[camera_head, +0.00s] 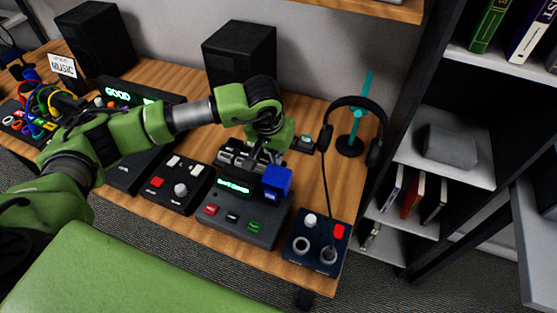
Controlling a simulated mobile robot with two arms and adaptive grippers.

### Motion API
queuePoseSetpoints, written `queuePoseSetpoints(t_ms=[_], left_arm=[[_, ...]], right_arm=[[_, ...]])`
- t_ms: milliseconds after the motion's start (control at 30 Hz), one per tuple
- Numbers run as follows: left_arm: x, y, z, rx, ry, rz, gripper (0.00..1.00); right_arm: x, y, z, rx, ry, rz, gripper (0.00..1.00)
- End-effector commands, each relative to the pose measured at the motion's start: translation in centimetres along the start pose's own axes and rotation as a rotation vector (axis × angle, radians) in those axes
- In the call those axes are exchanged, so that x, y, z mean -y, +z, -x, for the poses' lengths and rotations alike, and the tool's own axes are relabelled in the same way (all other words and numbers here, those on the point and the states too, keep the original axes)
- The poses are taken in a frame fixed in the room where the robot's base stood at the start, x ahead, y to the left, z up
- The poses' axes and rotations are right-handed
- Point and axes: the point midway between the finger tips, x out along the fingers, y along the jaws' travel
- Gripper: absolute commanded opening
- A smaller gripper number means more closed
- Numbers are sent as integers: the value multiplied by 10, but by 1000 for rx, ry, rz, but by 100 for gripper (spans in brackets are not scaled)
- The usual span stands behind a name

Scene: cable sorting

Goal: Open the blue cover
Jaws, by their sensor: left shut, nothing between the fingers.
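The blue cover (276,183) is a small bright blue box shape at the right side of a dark grey control box (243,222) with a green lit display. My left arm reaches in from the left over the desk. My left gripper (256,163) points down just left of the blue cover, close to it; whether it touches cannot be told. Its fingers are shut with nothing seen between them. The back of the control box is partly hidden by my gripper. My right gripper is not in view.
A headphone stand with black headphones (378,147) stands behind on the right. A dark box with a red button (339,231) sits at the desk's front right corner. A box with a grey knob (180,190) lies to the left. Two black speakers (240,55) stand at the back. Shelves are on the right.

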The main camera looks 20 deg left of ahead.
Motion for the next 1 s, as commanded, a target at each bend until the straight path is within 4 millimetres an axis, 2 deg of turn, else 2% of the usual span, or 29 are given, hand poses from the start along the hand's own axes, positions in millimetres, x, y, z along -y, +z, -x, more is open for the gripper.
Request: queuePoseSetpoints(t_ms=[33, 133, 567, 1000], left_arm=[[0, 3, -3, 1, -1, -1, 0], [0, 4, 1, 5, -2, -1, 0], [0, 3, 4, 4, -1, 0, 0], [0, -1, 19, 4, -1, 0, 0]], right_arm=[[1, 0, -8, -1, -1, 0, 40], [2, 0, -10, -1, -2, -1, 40], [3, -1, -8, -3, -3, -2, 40], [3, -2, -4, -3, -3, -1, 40]])
